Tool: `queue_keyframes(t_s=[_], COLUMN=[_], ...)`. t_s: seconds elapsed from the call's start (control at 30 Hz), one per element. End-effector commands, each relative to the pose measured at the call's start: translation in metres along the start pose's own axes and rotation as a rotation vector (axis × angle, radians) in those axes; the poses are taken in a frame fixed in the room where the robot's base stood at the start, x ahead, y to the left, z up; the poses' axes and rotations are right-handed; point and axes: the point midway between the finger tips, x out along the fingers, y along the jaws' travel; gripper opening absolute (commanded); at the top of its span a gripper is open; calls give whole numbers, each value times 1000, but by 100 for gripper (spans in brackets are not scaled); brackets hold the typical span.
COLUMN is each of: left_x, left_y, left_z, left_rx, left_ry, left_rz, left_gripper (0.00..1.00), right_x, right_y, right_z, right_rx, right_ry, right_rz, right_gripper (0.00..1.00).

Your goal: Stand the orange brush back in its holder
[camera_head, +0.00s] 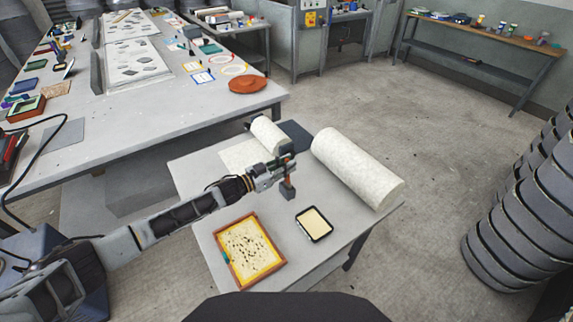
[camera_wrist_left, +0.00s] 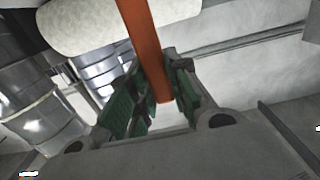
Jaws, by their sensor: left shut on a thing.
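My left gripper (camera_head: 284,168) is over the small table and shut on the orange brush (camera_head: 288,181). In the left wrist view the brush's orange handle (camera_wrist_left: 146,45) runs between the green-padded fingers of the gripper (camera_wrist_left: 158,105). In the head view the handle looks roughly upright. A grey block (camera_head: 288,193) shows directly below the handle; I cannot tell whether it is the brush's head or the holder, nor whether it touches the table. The gripper hides part of the brush. My right gripper is not in view.
The small table (camera_head: 330,262) bears a large white roll (camera_head: 357,168), a smaller roll (camera_head: 268,134), a black-rimmed tray (camera_head: 327,231) and a wooden-framed tray (camera_head: 272,283) with dark specks. A long workbench (camera_head: 150,125) stands at the left. Stacked dark rings (camera_head: 500,235) stand at the right.

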Motion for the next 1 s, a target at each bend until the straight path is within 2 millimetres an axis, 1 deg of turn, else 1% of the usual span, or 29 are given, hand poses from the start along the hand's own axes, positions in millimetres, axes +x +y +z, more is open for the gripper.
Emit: queue_keyframes(t_s=[0.33,0.87,0.9,1.0], left_x=[0,0,0,0], left_y=[0,0,0,0], left_z=[0,0,0,0], left_rx=[0,0,0,0], left_ry=[0,0,0,0], left_rz=[0,0,0,0], left_gripper=[0,0,23,36], right_x=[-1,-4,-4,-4], right_y=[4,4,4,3], right_z=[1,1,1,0], right_rx=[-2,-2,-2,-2], right_ry=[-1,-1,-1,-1], right_rz=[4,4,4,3], right_gripper=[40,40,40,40])
